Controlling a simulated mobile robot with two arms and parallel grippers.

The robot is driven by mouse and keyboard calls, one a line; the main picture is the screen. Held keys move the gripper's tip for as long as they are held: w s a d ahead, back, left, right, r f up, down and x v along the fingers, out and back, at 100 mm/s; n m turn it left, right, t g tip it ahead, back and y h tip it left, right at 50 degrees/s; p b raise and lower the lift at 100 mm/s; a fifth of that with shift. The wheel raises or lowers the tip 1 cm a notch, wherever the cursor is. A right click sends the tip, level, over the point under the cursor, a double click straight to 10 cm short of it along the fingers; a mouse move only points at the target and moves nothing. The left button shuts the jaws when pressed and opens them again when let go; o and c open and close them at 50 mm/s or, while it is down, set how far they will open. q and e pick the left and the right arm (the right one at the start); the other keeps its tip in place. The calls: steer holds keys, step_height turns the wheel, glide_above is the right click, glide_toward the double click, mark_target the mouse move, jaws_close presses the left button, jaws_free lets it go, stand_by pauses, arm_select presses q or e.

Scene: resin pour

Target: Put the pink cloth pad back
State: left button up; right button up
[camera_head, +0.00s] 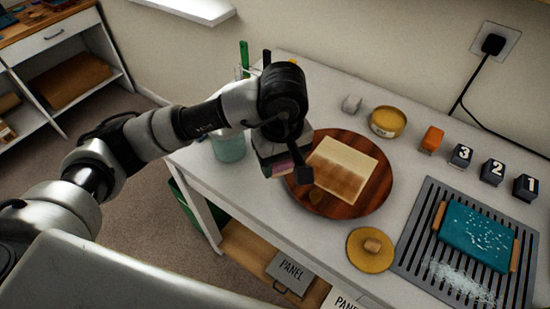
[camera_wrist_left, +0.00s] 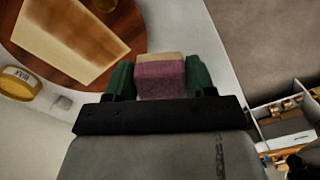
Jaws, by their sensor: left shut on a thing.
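My left gripper (camera_head: 284,168) is above the left part of the table, by the left edge of the round wooden board. In the left wrist view the pad (camera_wrist_left: 161,83) is a pink block with a tan top, between the green fingers of the left gripper (camera_wrist_left: 160,78). My right gripper is not in view.
The round board (camera_head: 375,202) carries a pale panel (camera_head: 342,170) with a brown stain. A yellow tin (camera_head: 387,121), an orange block (camera_head: 432,139) and numbered dark blocks (camera_head: 491,171) stand behind. A teal tray (camera_head: 476,236) lies on a slotted grate (camera_head: 412,256). A teal cup (camera_head: 228,147) stands left of the gripper.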

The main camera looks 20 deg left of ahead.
arm_select(q)
steer(key=shift+w+d+r+n, duration=0.15)
steer(key=shift+d+r+n, duration=0.15)
steer(key=shift+d+n, duration=0.4)
steer(key=shift+d+r, duration=0.1)
steer(key=shift+r, duration=0.05)
steer(key=shift+n, duration=0.3)
steer(key=w+a+f+p, duration=0.1)
steer(key=w+a+f, duration=0.1)
steer(key=w, duration=0.1)
steer(key=w+a+f, duration=0.2)
steer(key=a, duration=0.1)
steer(key=w+a+f+p, duration=0.1)
steer(key=w+a+f, duration=0.1)
steer(key=w, duration=0.1)
steer(key=shift+w+a+f+p, duration=0.25)
steer(key=shift+w+f+p, duration=0.05)
steer(key=shift+p, duration=0.05)
step_height(320, 180, down, 4)
steer(key=shift+r+p, duration=0.1)
steer(key=shift+p, duration=0.55)
steer(key=shift+f, duration=0.2)
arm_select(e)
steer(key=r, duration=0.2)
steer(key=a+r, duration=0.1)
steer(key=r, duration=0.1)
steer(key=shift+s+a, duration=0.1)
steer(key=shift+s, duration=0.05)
